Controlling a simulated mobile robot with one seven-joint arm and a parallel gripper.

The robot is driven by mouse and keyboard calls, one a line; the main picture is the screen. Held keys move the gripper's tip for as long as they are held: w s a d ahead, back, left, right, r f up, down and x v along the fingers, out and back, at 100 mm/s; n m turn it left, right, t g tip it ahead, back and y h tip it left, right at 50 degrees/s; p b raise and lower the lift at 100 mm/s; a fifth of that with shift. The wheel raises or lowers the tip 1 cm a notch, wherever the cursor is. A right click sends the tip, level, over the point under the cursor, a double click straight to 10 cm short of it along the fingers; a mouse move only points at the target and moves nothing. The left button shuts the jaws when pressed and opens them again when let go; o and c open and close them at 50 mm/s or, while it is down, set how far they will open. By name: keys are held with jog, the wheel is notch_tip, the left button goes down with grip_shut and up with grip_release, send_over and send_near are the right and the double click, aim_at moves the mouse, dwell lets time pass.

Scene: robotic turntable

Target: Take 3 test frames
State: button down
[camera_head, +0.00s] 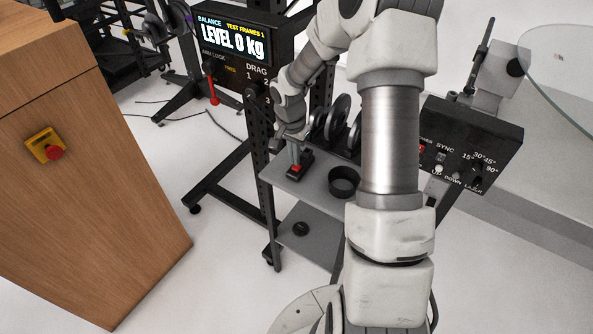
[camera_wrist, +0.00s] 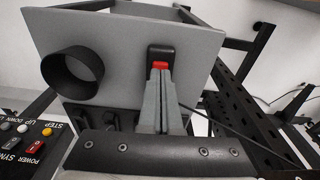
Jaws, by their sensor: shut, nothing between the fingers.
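A small black remote with a red button (camera_head: 296,168) lies on the grey cart shelf (camera_head: 313,196). The red button also shows in the wrist view (camera_wrist: 160,65). My gripper (camera_wrist: 160,72) is shut and empty, its fingertips right at the red button. I cannot tell whether they press it. In the head view my gripper (camera_head: 295,158) points down at the button. The display (camera_head: 233,36) reads "BALANCE", "TEST FRAMES 1" and "LEVEL 0 kg".
A black cup (camera_head: 343,181) stands on the shelf and black discs (camera_head: 338,117) stand behind. A control box (camera_head: 470,145) with switches is at right. A wooden cabinet (camera_head: 120,190) with a red stop button (camera_head: 54,152) fills the left.

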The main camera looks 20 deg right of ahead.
jog(key=shift+w+f, duration=0.1)
jog(key=shift+f, duration=0.6)
jog(key=shift+f+b, duration=0.65)
jog(key=shift+b, duration=0.25)
jog(key=shift+r, duration=0.15)
jog(key=shift+s+a+r, duration=0.25)
jog(key=shift+s+a, duration=0.25)
jog(key=shift+a, duration=0.1)
jog(key=shift+s+a+r, duration=0.25)
jog(key=shift+s+a, duration=0.2)
jog(key=shift+a, duration=0.15)
jog(key=shift+r, duration=0.1)
notch_tip(320, 180, up, 17)
jog(key=a+p, duration=0.1)
jog(key=p, duration=0.2)
jog(key=shift+s+a, duration=0.15)
jog(key=shift+s, duration=0.3)
